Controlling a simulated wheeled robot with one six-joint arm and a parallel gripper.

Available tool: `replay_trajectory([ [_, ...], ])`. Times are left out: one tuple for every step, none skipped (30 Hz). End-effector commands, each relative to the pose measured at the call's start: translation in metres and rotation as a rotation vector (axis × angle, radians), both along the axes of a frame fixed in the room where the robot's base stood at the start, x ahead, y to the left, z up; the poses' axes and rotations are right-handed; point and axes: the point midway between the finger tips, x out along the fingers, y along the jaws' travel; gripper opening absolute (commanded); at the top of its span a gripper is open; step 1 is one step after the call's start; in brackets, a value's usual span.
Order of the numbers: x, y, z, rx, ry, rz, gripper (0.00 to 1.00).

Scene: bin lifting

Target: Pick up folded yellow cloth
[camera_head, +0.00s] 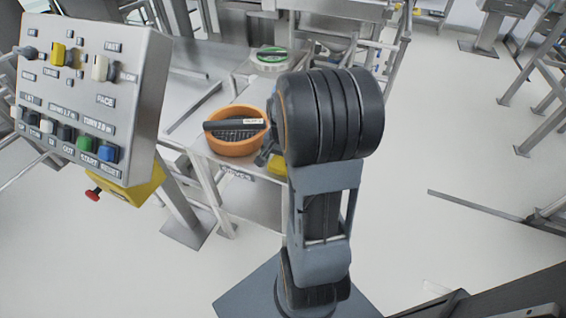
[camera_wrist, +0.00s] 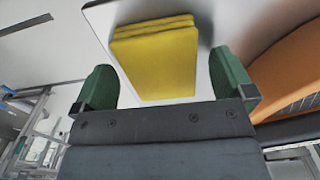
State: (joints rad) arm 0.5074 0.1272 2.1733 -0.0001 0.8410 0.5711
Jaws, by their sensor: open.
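The folded yellow cloth (camera_wrist: 158,62) lies flat on a pale table in the wrist view, its layered folds at the top edge. My gripper (camera_wrist: 165,85) is open, with one green finger at each side of the cloth and a gap on both sides. The near end of the cloth reaches close to the gripper's dark palm. I cannot tell the exact height of the fingertips over the table. In the head view only a small yellow part of the cloth (camera_head: 278,164) shows beside my arm, which hides the rest.
An orange bowl (camera_head: 236,146) with a dark grid and a black-handled item stands left of the cloth in the head view; its orange wall (camera_wrist: 290,72) is close to the right finger in the wrist view. A green-and-white round container (camera_head: 271,57) stands farther back. A control panel (camera_head: 92,85) is at left.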

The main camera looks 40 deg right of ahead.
Motion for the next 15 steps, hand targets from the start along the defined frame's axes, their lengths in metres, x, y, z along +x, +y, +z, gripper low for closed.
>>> replay_trajectory([
  [-0.0003, 0.0002, -0.0046, 0.001, 0.002, 0.000, 1.00],
  [-0.0003, 0.0002, -0.0060, 0.000, 0.001, 0.000, 1.00],
  [-0.0003, 0.0002, -0.0073, 0.000, 0.001, 0.000, 1.00],
  [-0.0003, 0.0002, -0.0079, 0.001, 0.000, 0.000, 1.00],
  [-0.0002, 0.0002, -0.0082, 0.000, 0.000, 0.000, 1.00],
  [-0.0002, 0.0001, -0.0083, 0.000, 0.000, 0.000, 1.00],
  [-0.0002, 0.0001, -0.0082, 0.000, 0.000, 0.000, 1.00],
  [-0.0002, 0.0001, -0.0081, 0.000, 0.000, 0.000, 1.00],
  [-0.0002, 0.0001, -0.0080, 0.000, 0.000, 0.000, 1.00],
  [-0.0002, 0.0001, -0.0080, 0.000, 0.000, 0.000, 1.00],
  [-0.0002, 0.0001, -0.0080, 0.000, 0.000, 0.000, 1.00],
  [-0.0002, 0.0001, -0.0080, 0.000, 0.000, 0.000, 0.96],
  [-0.0002, 0.0001, -0.0079, 0.000, 0.000, 0.000, 0.93],
  [-0.0002, 0.0001, -0.0079, 0.000, 0.000, 0.000, 0.90],
  [-0.0002, 0.0001, -0.0079, 0.000, 0.000, 0.000, 0.87],
])
